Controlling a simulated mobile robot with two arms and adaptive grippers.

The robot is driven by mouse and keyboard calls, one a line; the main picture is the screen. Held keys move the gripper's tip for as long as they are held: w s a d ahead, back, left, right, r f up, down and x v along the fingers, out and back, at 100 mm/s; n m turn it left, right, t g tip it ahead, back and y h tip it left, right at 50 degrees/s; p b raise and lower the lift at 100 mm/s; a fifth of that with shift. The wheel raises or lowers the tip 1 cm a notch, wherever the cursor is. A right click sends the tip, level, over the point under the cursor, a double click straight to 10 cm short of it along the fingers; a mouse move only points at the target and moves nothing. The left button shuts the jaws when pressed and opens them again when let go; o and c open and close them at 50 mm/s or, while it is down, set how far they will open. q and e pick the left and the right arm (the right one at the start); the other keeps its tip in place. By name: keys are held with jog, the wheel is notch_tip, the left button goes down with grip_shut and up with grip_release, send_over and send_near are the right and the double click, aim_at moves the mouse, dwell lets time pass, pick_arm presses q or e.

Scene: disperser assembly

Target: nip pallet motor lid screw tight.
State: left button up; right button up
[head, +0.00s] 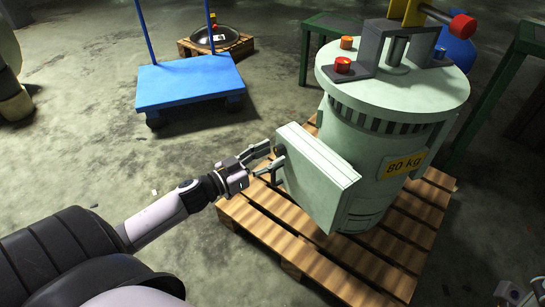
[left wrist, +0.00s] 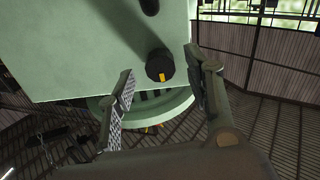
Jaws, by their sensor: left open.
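The pale green motor (head: 385,140), marked 80 kg, stands upright on a wooden pallet (head: 262,228). Its flat box-like lid (head: 320,180) faces my left arm. In the left wrist view a black round screw (left wrist: 160,66) with an orange mark sits near the edge of the lid (left wrist: 75,45). A second black screw (left wrist: 149,6) is cut off at the top. My left gripper (head: 268,160) is open at the lid; its fingers (left wrist: 160,78) stand on either side of the marked screw, apart from it in the picture. A pale part at the lower right (head: 522,292) may be my right gripper; its fingers cannot be made out.
A blue cart (head: 190,85) stands behind at the left. A small pallet (head: 215,44) with a dark round part is farther back. Green table frames (head: 325,25) stand behind the motor. The concrete floor left of the pallet is mostly clear.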

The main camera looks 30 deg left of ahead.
pick_arm(q)
jog(key=shift+w+d, duration=0.2)
jog(key=shift+w, duration=0.45)
jog(key=shift+c, duration=0.3)
grip_shut()
